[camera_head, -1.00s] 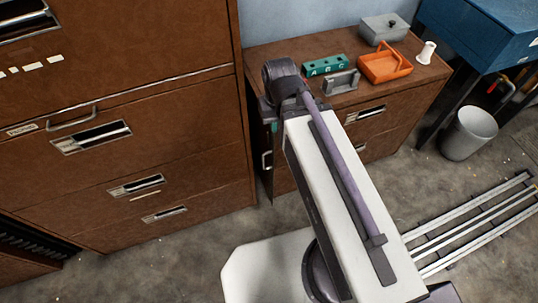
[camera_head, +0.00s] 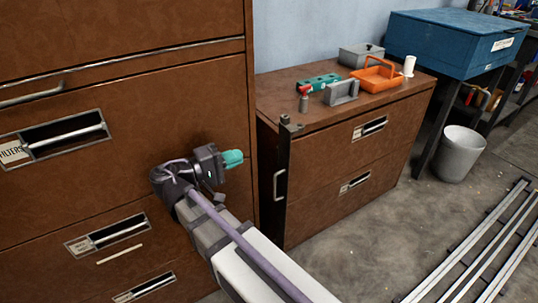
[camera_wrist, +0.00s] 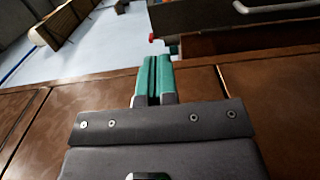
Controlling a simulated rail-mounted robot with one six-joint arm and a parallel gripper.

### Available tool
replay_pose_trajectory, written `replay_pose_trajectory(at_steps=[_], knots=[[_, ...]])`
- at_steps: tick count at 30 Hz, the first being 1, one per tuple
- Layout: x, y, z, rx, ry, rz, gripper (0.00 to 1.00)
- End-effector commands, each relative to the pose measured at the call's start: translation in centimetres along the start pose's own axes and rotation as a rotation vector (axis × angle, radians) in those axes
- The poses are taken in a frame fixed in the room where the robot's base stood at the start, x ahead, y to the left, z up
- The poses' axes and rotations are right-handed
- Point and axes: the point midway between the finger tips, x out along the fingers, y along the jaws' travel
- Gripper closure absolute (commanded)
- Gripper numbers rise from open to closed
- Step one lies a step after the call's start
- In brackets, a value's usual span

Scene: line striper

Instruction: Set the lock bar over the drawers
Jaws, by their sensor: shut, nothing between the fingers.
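The low brown cabinet (camera_head: 330,185) has two drawers, an upper one (camera_head: 370,127) and a lower one (camera_head: 355,183), both closed. A dark upright lock bar (camera_head: 285,165) stands at the cabinet's front left edge, with a light handle (camera_head: 279,185) on its left side. It is clear of the drawer fronts' pulls. My gripper (camera_head: 232,158), with teal fingertips, is shut and empty, left of the bar and apart from it in the head view. In the wrist view the teal fingers (camera_wrist: 155,78) lie together with nothing between them.
The tall brown cabinet (camera_head: 110,180) stands close behind my gripper on the left. On the low cabinet are a red-topped bottle (camera_head: 304,98), a teal block (camera_head: 318,82), a grey holder (camera_head: 341,92) and an orange tray (camera_head: 376,77). Metal rails (camera_head: 470,245) lie on the floor.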

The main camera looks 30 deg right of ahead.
Motion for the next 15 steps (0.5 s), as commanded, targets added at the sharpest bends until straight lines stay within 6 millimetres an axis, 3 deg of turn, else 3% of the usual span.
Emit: replay_pose_trajectory(at_steps=[10,15], knots=[[0.2,0.1,0.2,0.001,-0.007,0.005,1.00],[2.0,0.1,0.2,0.001,-0.009,0.004,1.00]])
